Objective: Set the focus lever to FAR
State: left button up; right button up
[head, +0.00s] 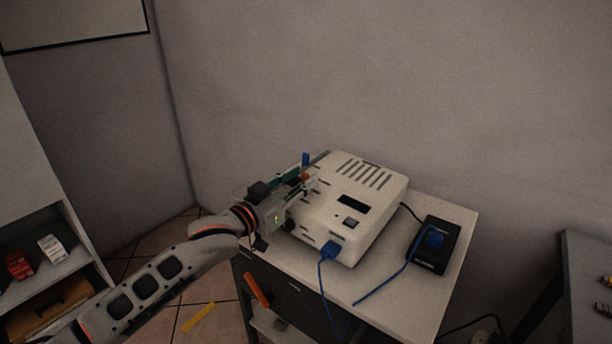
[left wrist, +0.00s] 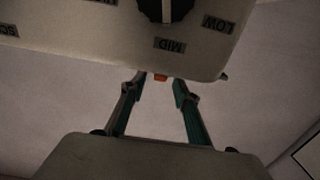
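The white projector-like box (head: 350,205) sits on a small table, with vents and a dark display on top. My left gripper (head: 305,180) reaches its left side from the left. A small orange piece (head: 307,177), perhaps the focus lever's tip, shows at the fingertips. In the left wrist view, the orange piece (left wrist: 160,77) sits at the box's edge between the fingertips of my left gripper (left wrist: 161,82). The fingers are apart, with gaps on both sides of it. No FAR label is readable. My right gripper is not in view.
In the left wrist view a dark knob (left wrist: 166,8) has upside-down LOW and MID labels. A blue plug (head: 329,249) and cable are at the box's front. A black box (head: 432,245) with a blue plug stands to the right on the table (head: 385,290). A shelf is at left.

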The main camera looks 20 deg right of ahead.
pick_arm(q)
jog(key=shift+x, duration=1.05)
jog(key=shift+w+d, duration=0.2)
grip_shut()
jog(key=shift+d+r+p, duration=0.15)
jog(key=shift+r+p, duration=0.2)
jog(key=shift+r, duration=0.15)
jog(key=shift+w+d+r+y+p, duration=0.2)
jog(key=shift+y+p, duration=0.1)
jog(key=shift+p, duration=0.25)
jog(key=shift+w+d+g+y+p, duration=0.15)
jog(key=shift+g+y+p, duration=0.15)
jog(key=shift+g+p, duration=0.25)
jog(key=shift+d+f+y+p, duration=0.25)
jog(key=shift+y+p, duration=0.05)
jog(key=shift+y, duration=0.1)
jog(key=shift+w+d+f, duration=0.15)
jog(key=shift+w+f, duration=0.05)
jog(key=shift+f, duration=0.05)
jog(key=shift+w+d+f+g+y, duration=0.25)
jog(key=shift+w+f+g+y, duration=0.05)
jog(key=shift+f+g+y, duration=0.35)
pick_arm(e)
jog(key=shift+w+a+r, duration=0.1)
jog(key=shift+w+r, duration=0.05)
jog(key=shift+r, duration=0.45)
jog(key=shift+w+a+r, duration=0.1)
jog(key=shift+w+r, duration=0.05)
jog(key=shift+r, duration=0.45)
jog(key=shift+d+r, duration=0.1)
